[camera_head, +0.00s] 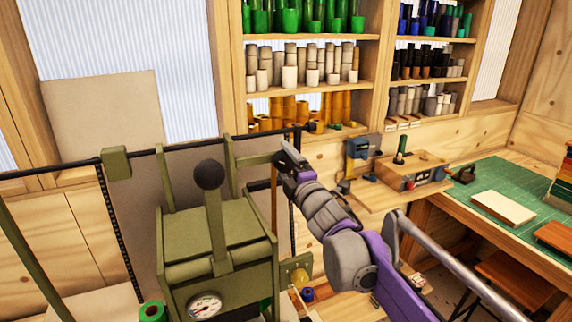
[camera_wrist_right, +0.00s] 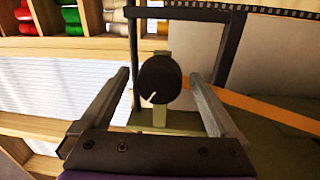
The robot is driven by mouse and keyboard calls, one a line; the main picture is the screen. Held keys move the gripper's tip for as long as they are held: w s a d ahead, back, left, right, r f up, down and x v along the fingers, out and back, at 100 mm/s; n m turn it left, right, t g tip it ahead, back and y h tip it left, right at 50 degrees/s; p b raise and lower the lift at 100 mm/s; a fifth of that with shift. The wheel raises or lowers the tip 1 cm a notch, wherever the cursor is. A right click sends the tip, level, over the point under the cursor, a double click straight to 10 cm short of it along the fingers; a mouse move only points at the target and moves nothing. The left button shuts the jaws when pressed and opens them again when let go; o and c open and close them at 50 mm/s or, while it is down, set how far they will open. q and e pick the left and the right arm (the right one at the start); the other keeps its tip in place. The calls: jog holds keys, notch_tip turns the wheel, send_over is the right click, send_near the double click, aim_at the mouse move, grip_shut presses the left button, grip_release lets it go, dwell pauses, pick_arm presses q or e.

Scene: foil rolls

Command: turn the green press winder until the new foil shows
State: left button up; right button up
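The olive-green press (camera_head: 225,235) stands left of centre in the head view, with a black ball-topped lever (camera_head: 209,175) and a gauge (camera_head: 205,307). Its winder is a dark round knob with a white mark (camera_wrist_right: 160,82), seen in the right wrist view on a green bracket. My right gripper (camera_head: 285,157) is at the upper right of the press. Its two fingers are spread on either side of the knob (camera_wrist_right: 160,95), with visible gaps. An orange foil strip (camera_wrist_right: 265,112) runs to the right behind the finger. My left gripper is not in view.
Shelves of coloured foil rolls (camera_head: 306,62) stand at the back. A green cutting mat (camera_head: 500,185) lies on the bench at right. A wooden block with tools (camera_head: 410,172) stands on the back ledge. A green roll (camera_head: 152,312) is at the press's lower left.

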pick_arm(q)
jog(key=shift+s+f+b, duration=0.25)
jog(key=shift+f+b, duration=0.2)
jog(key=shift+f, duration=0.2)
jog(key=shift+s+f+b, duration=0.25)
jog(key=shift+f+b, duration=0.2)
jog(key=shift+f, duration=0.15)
pick_arm(e)
jog(key=r+v, duration=0.1)
jog(key=v, duration=0.9)
jog(key=shift+s+f, duration=0.45)
jog(key=shift+f, duration=0.05)
jog(key=shift+w+d, duration=0.1)
jog(key=shift+d, duration=0.1)
